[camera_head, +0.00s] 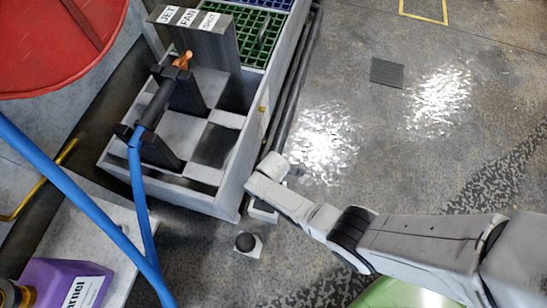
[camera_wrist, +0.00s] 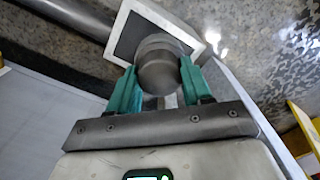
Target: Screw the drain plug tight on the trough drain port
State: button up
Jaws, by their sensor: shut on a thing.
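In the wrist view, my gripper (camera_wrist: 160,68) has its green fingers closed on either side of a dark grey round plug (camera_wrist: 158,74). The plug's round end faces the camera. Behind it is a dark square panel with a white frame (camera_wrist: 128,22); I cannot tell whether the plug touches it, and the drain port's opening is hidden. In the head view, my arm reaches from the lower right to the outer right side of the grey trough (camera_head: 228,190), near its front corner. The fingers and plug cannot be made out there.
A blue hose (camera_head: 140,200) runs to a black nozzle holder in the trough. A purple bottle (camera_head: 65,283) stands at the lower left. A black knob on a white square base (camera_head: 246,242) sits on the floor near the trough. The floor to the right is mostly clear.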

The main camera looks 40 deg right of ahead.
jog(key=shift+s+m, duration=0.1)
jog(key=shift+m, duration=0.7)
jog(key=o, duration=1.2)
jog(key=shift+o, duration=0.2)
jog(key=shift+c, duration=0.4)
jog(key=n, duration=0.4)
jog(key=shift+n, duration=0.4)
jog(key=n, duration=0.5)
jog(key=shift+n+p, duration=0.3)
jog(key=n, duration=1)
jog(key=shift+p, duration=0.35)
